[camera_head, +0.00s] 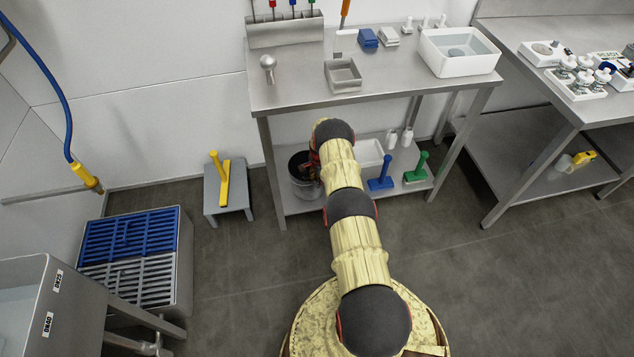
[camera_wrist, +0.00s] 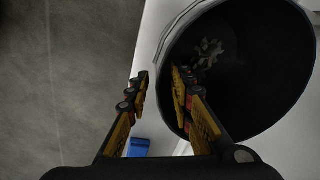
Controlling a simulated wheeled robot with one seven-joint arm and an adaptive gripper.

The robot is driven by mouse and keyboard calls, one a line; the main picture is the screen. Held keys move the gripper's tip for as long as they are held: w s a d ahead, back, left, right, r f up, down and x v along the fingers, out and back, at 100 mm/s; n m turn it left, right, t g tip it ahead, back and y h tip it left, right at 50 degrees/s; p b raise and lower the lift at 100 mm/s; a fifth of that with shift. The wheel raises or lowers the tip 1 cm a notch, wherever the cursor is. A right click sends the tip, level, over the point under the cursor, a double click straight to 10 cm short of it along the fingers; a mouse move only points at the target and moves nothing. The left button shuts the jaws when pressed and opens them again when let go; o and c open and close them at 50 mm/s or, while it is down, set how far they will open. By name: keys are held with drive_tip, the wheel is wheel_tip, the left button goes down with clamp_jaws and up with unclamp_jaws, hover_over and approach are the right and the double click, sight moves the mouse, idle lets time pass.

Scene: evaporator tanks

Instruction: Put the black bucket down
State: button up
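The black bucket (camera_head: 301,183) stands at the left end of the lower shelf of the steel table, partly hidden behind my arm. In the wrist view the bucket (camera_wrist: 262,60) fills the right side, with its mouth facing the camera, a thin metal handle along its rim and some pale bits inside. My gripper (camera_wrist: 160,82) straddles the near rim: one finger is outside the bucket and the other is inside its mouth. A gap shows between the fingers, and neither clearly presses on the wall. In the head view my gripper is hidden by my arm.
The lower shelf (camera_head: 290,207) also holds a white tub (camera_head: 368,155), a blue brush (camera_head: 381,172) and a green brush (camera_head: 417,170). A grey step stool (camera_head: 228,190) with a yellow tool stands left of the table. Open floor lies between the stool and the blue-and-grey grate (camera_head: 130,240).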

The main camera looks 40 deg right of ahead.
wheel_tip(320, 180, up, 7)
drive_tip(key=p, duration=0.2)
drive_tip(key=shift+s+p, duration=0.25)
drive_tip(key=shift+p, duration=0.1)
